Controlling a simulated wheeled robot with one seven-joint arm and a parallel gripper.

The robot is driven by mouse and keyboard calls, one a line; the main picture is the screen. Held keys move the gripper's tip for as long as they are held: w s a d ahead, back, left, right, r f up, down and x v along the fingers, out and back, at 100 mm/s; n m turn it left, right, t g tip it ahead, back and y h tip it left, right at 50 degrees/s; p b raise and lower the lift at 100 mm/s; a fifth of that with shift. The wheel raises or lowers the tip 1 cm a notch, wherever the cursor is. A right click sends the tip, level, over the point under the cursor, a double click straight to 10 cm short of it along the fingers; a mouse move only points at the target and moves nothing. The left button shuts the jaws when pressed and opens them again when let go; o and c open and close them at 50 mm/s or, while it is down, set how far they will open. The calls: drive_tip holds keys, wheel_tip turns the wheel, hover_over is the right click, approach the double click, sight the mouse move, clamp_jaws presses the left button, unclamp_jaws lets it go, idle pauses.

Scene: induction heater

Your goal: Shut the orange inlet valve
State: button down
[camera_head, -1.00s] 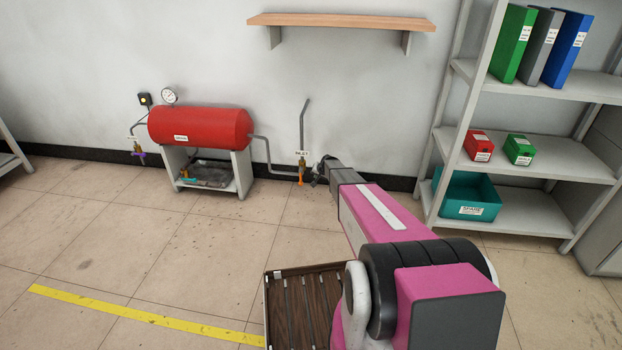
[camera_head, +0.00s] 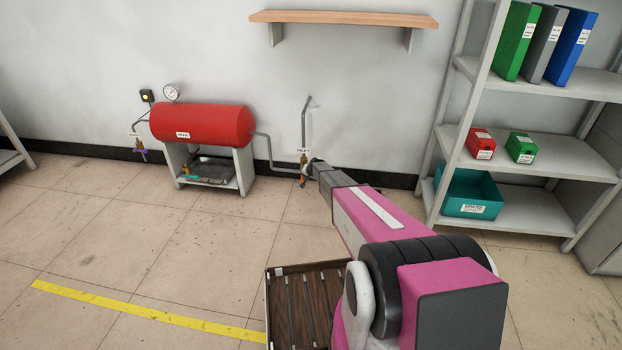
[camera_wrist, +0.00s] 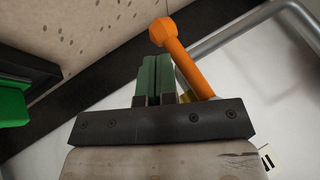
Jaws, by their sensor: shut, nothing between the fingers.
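The orange inlet valve handle (camera_wrist: 185,60) is a bar with a faceted knob end in the wrist view. In the head view the orange handle (camera_head: 303,181) shows small below the inlet label on the pipe, partly hidden by my gripper. My gripper (camera_wrist: 157,62) is shut and empty, its green fingers together. The fingers lie just left of the handle in the wrist view, close beside it. I cannot tell whether they touch it. The valve body is mostly hidden behind my gripper in the wrist view.
A grey pipe (camera_head: 263,150) runs from the red tank (camera_head: 205,125) to the valve along the wall. A second valve with a purple handle (camera_head: 139,151) is left of the tank. A shelf rack (camera_head: 540,207) stands right of my arm.

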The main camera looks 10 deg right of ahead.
drive_tip(key=shift+a+f+t+y, duration=0.2)
drive_tip(key=shift+a+t+y, duration=0.1)
drive_tip(key=shift+y, duration=0.3)
idle(0.5)
drive_tip(key=y, duration=0.1)
drive_tip(key=a+m+t+y, duration=0.1)
drive_tip(key=shift+w+a+f+y, duration=0.25)
drive_tip(key=shift+w+f+y, duration=0.05)
drive_tip(key=shift+w+y, duration=0.1)
drive_tip(key=w+a+r+m+t+y, duration=0.1)
drive_tip(key=a+r+m+t+y, duration=0.2)
drive_tip(key=a+m+t+y, duration=0.2)
drive_tip(key=shift+w+m+t+y, duration=0.25)
drive_tip(key=shift+m+t+y, duration=0.55)
drive_tip(key=shift+t+y, duration=1)
drive_tip(key=shift+a, duration=0.1)
drive_tip(key=shift+f, duration=0.1)
